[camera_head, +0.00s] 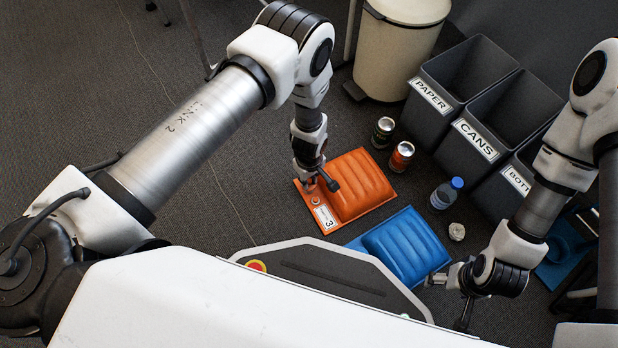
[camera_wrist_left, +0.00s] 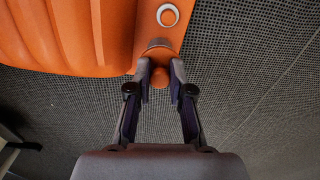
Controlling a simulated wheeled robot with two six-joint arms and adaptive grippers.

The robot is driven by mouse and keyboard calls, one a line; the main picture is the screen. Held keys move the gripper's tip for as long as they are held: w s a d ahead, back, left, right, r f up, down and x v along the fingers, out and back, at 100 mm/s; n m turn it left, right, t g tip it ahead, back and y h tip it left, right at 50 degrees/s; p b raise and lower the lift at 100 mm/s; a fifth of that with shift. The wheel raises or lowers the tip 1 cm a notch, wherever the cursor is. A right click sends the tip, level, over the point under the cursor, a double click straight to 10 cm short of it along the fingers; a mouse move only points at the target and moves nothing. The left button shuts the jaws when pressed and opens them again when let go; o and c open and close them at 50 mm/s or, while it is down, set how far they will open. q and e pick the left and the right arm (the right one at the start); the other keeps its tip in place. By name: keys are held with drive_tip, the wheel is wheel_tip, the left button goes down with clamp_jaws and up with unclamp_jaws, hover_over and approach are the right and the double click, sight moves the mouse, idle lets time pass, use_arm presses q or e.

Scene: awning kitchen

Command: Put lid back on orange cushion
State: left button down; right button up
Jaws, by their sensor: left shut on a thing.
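The orange cushion (camera_head: 362,186) lies on the dark carpet in the head view, with a flat end bearing a white label "3". It fills the top left of the left wrist view (camera_wrist_left: 65,35). My left gripper (camera_head: 318,183) is over the flat end. In the left wrist view the gripper (camera_wrist_left: 160,76) is shut on a small orange lid (camera_wrist_left: 159,78) at the flat end's edge. A round valve opening (camera_wrist_left: 167,15) with a pale rim shows just beyond it. My right gripper (camera_head: 447,297) appears open and empty, beside the blue cushion.
The blue cushion (camera_head: 405,246) lies to the right of the orange one. A cream bin (camera_head: 393,55) is behind. Carpet at left is clear.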

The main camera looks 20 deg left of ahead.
idle(0.8)
use_arm(q)
drive_tip(key=shift+c, duration=2.4)
unclamp_jaws()
wheel_tip(320, 180, up, 7)
drive_tip(key=p, duration=0.6)
drive_tip(key=shift+p, duration=0.3)
clamp_jaws()
